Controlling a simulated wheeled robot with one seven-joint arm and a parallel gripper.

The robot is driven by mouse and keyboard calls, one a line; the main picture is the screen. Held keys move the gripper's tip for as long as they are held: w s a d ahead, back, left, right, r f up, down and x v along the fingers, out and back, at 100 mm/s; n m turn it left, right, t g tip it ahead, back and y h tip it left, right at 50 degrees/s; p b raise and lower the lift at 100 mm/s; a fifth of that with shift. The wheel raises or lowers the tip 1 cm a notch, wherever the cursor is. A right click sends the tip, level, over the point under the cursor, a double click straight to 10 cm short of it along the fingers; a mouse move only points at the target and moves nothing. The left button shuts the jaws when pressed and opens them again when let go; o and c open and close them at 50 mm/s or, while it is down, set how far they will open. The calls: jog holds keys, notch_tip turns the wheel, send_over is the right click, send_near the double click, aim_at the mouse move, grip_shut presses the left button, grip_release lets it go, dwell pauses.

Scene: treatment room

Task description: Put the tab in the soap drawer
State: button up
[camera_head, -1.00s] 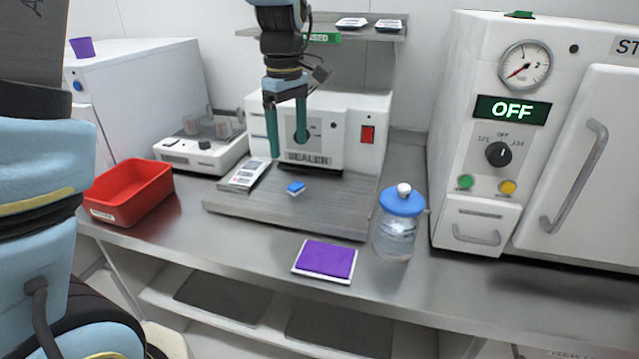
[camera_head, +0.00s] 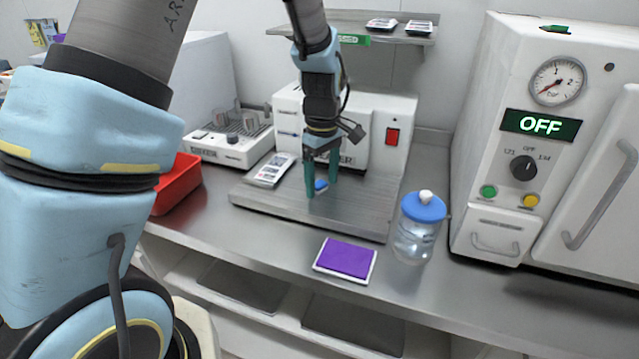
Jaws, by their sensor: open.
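The small blue tab (camera_head: 321,185) lies on the grey ribbed plate (camera_head: 262,203) in front of the sealer. My gripper (camera_head: 323,193) is open and points down at the tab. The tab shows between the two green fingers. I cannot tell whether either finger touches it. No drawer in view is marked as the soap drawer. A small white drawer front with a handle (camera_head: 496,243) sits low on the steriliser (camera_head: 480,150) at right and looks shut.
A lidded jar (camera_head: 414,240) and a purple pad (camera_head: 346,258) stand on the counter in front of the plate. A red bin (camera_head: 178,184) is partly hidden by my arm. A printed packet (camera_head: 271,170) lies at the plate's left.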

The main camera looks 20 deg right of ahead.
grip_shut()
dwell(0.7)
